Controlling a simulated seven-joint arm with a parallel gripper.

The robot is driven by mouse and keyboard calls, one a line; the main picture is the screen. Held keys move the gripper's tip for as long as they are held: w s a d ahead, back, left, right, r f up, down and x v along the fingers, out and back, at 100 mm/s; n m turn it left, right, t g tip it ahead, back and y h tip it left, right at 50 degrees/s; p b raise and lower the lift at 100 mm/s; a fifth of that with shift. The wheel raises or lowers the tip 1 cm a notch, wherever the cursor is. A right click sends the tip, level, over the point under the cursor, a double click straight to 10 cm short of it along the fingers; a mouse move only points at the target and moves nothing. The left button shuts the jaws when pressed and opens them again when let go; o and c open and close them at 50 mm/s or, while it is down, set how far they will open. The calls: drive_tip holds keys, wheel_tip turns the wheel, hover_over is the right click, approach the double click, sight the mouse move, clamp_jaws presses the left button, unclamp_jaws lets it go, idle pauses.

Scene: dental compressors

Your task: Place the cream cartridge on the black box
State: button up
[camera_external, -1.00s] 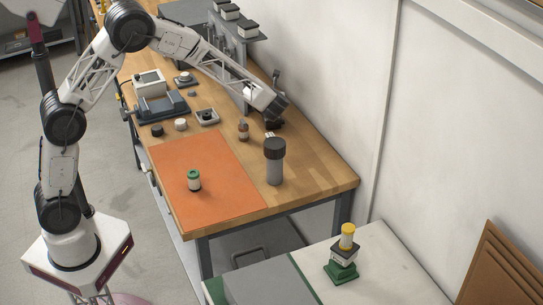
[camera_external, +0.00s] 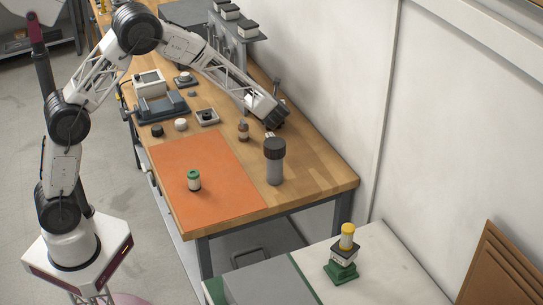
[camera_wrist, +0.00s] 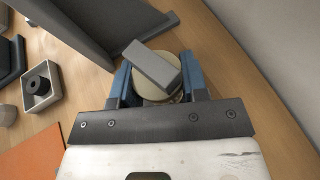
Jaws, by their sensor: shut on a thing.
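My gripper (camera_wrist: 157,78) is shut on a round cream cartridge (camera_wrist: 146,92), with one blue finger on each side. A grey rectangular block (camera_wrist: 152,65) covers part of its top in the wrist view. In the external view my gripper (camera_external: 270,131) is low over the wooden bench near the wall, mostly hiding the cartridge. A small black-and-white box (camera_external: 344,252) sits on a green base on the front table, with a yellow-topped cylinder (camera_external: 347,237) standing on it. I cannot tell whether this is the black box.
A tall grey cylinder with a black cap (camera_external: 274,165) and a small brown bottle (camera_external: 243,131) stand near my gripper. A green-topped cartridge (camera_external: 193,181) stands on the orange mat (camera_external: 220,205), which is otherwise clear. A grey stand (camera_external: 240,60) rises behind. The wall is close on the right.

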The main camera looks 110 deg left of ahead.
drive_tip(key=shift+f, duration=0.1)
drive_tip(key=o, duration=0.9)
drive_tip(key=v, duration=1.2)
drive_tip(key=shift+w, duration=0.1)
drive_tip(key=shift+d, duration=0.1)
idle(0.6)
